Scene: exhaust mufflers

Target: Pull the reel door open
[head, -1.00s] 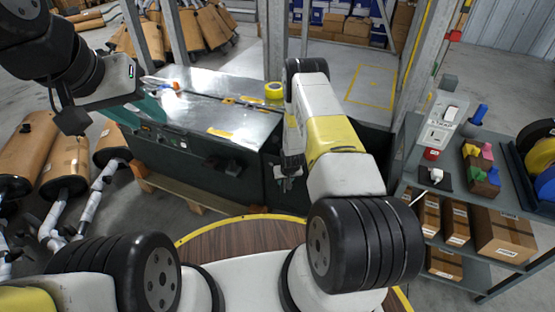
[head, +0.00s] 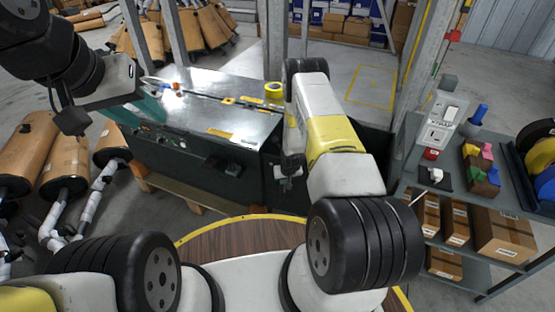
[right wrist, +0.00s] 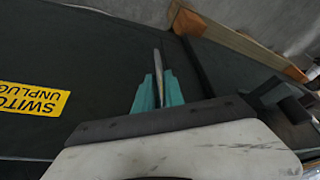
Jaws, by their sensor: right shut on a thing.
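The dark machine cabinet (head: 215,165) with a shiny metal top stands in the middle of the head view. My right gripper (head: 289,182) is at its right front, largely hidden by my own arm. In the right wrist view its teal fingers (right wrist: 158,92) are shut on a thin metal handle (right wrist: 157,64) in front of a dark panel (right wrist: 105,65), apparently the reel door. A seam runs to the right of the handle; no clear opening shows. My left gripper (head: 152,107), with teal fingers, is over the cabinet's left end; its jaw opening is unclear.
A yellow warning label (right wrist: 32,96) is on the panel. A wooden pallet (head: 180,193) lies under the cabinet. A grey shelf (head: 470,215) with boxes stands at right, and wrapped mufflers (head: 100,185) lie at left. A yellow tape roll (head: 274,90) sits on the metal top.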

